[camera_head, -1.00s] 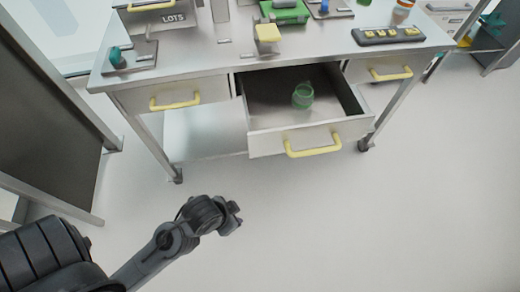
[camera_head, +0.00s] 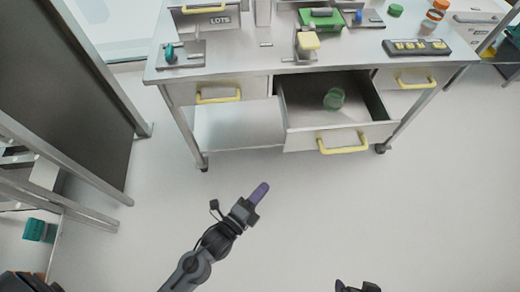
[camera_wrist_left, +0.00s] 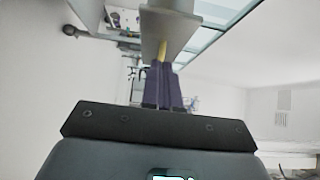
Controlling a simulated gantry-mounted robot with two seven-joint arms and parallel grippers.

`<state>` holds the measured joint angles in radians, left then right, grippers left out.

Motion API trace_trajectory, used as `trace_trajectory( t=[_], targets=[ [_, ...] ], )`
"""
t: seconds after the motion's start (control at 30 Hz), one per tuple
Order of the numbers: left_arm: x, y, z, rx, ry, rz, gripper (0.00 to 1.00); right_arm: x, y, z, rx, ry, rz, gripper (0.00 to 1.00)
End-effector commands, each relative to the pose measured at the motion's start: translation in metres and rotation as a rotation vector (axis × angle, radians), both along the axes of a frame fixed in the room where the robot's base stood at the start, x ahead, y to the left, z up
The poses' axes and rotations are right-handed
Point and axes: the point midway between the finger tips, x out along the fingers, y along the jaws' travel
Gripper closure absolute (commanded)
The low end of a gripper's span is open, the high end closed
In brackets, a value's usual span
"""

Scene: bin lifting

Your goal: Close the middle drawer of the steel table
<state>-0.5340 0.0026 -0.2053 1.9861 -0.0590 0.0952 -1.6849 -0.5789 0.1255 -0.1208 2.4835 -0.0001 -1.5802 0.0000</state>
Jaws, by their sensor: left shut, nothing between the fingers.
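The steel table's middle drawer (camera_head: 305,140) is pulled out in the head view, with a yellow handle (camera_head: 343,148) on its front. A translucent green container (camera_head: 334,98) is inside it. My left gripper (camera_head: 263,187) is shut and empty, in front of the drawer and lower left of the handle, apart from it. In the left wrist view its purple fingers (camera_wrist_left: 162,78) lie together and point towards the drawer front (camera_wrist_left: 178,30) and yellow handle (camera_wrist_left: 162,50). A dark part at the bottom edge seems to be my right gripper (camera_head: 358,287), mostly cut off.
The side drawers, left (camera_head: 217,92) and right (camera_head: 412,80), look closed. The tabletop (camera_head: 270,60) carries several items, including a yellow-marked block (camera_head: 417,47). A dark panel (camera_head: 70,90) stands at the left. The floor (camera_head: 320,220) before the drawer is clear.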

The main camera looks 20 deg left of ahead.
Motion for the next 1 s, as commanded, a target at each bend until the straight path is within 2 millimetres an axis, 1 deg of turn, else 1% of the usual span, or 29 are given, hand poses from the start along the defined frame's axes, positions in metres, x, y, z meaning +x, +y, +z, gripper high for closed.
trace_trajectory(
  t=[0.03, 0.17, 0.27, 0.37, 0.6, 0.77, 0.83, 1.0],
  targets=[
    [0.003, -0.001, 0.01, -0.006, -0.006, 0.002, 1.0, -0.001, 0.0, 0.006, -0.002, 0.002, 0.001, 0.08],
    [0.009, -0.002, 0.012, -0.008, -0.009, 0.004, 1.0, -0.002, 0.0, 0.004, -0.001, 0.006, 0.0, 0.08],
    [0.019, -0.004, 0.012, -0.009, -0.011, 0.005, 1.0, -0.001, -0.001, 0.0, -0.002, 0.004, 0.0, 0.08],
    [0.033, -0.007, 0.011, -0.009, -0.011, 0.006, 1.0, 0.0, 0.0, -0.005, -0.001, 0.003, -0.001, 0.08],
    [0.076, -0.018, 0.01, -0.011, -0.011, 0.005, 1.0, -0.001, 0.001, -0.019, 0.004, 0.006, -0.005, 0.08],
    [0.103, -0.025, 0.01, -0.01, -0.009, 0.004, 1.0, -0.001, 0.001, -0.028, 0.007, 0.006, -0.007, 0.08],
    [0.112, -0.017, 0.01, -0.006, -0.01, 0.006, 1.0, -0.001, 0.002, -0.032, 0.009, 0.005, -0.008, 0.08],
    [0.126, -0.008, 0.01, -0.008, -0.007, 0.005, 1.0, -0.001, 0.002, -0.037, 0.008, 0.005, -0.008, 0.08]
  ],
)
